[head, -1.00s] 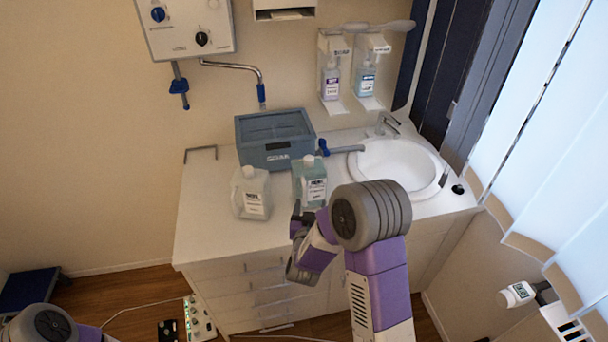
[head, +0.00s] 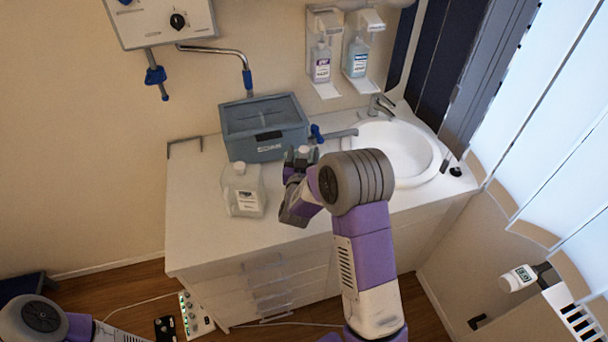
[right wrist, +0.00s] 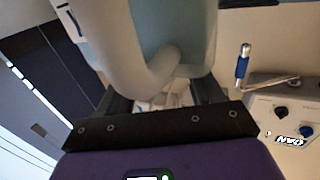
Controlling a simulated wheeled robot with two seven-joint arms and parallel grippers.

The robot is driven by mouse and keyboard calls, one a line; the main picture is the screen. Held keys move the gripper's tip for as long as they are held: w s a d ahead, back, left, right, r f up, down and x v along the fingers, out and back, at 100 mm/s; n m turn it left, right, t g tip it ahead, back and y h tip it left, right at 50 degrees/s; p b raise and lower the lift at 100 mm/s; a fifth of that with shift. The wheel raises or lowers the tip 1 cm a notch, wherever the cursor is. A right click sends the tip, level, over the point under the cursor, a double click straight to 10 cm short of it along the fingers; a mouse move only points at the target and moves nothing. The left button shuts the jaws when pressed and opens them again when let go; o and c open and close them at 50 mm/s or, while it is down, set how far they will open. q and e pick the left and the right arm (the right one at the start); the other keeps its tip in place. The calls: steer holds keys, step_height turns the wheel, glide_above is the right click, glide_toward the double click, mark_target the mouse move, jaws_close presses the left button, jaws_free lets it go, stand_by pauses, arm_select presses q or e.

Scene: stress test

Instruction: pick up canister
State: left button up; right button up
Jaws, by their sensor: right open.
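Two canisters stand on the white counter. The clear whitish canister (head: 244,192) with a white cap is on the left, free of my grippers. The greenish canister (head: 303,155) is mostly hidden behind my right gripper (head: 293,172); its pale cap and top show. In the right wrist view a pale, teal-tinted canister (right wrist: 183,30) fills the upper middle, very close, in front of and between the two dark fingers of the right gripper (right wrist: 165,95). The fingers are apart; I cannot tell whether they touch it. My left gripper is out of view; only the left arm shows.
A grey-blue lidded box (head: 265,126) stands close behind the canisters. The sink (head: 398,150) with its tap is to the right. Two bottle dispensers (head: 341,50) hang on the wall above. The counter's left part is free.

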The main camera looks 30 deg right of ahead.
steer(key=shift+c, duration=0.5)
jaws_close()
stand_by(0.8)
steer(key=shift+w+r, duration=0.15)
steer(key=shift+r, duration=0.05)
